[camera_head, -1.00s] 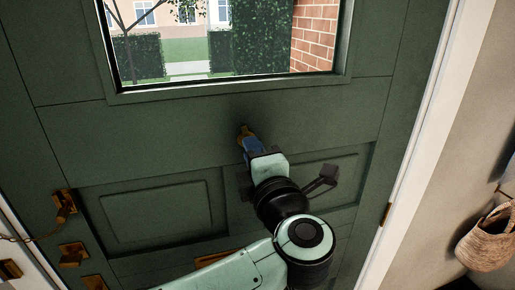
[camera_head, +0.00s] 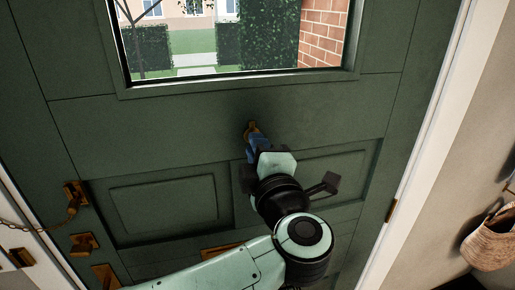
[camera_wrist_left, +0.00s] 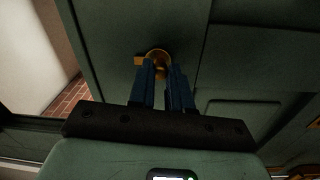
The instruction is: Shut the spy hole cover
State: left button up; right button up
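The brass spy hole fitting with its cover (camera_head: 252,127) is on the green door, below the window. In the left wrist view it shows as a brass ring (camera_wrist_left: 158,55) with a small tab (camera_wrist_left: 140,60) to its left. My left gripper (camera_head: 254,139) is right at the fitting. Its blue fingers (camera_wrist_left: 161,74) have a narrow gap between them, with brass showing at the tips. I cannot tell whether they grip the cover, and the fingers hide its lower part. My right gripper is not in view.
The door (camera_head: 110,125) has a window (camera_head: 235,40) above and raised panels below. A door chain (camera_head: 35,229) and brass locks (camera_head: 84,243) are at the left. A woven basket (camera_head: 492,240) hangs on the right wall.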

pick_arm(q)
jog(key=o, duration=0.4)
jog(key=shift+s, duration=0.1)
jog(key=b+v, duration=0.2)
jog(key=v, duration=1.1)
jog(key=shift+b, duration=0.35)
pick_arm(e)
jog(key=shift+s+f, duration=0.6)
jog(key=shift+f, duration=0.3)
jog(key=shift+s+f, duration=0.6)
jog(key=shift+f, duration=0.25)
pick_arm(q)
jog(key=shift+s, duration=0.1)
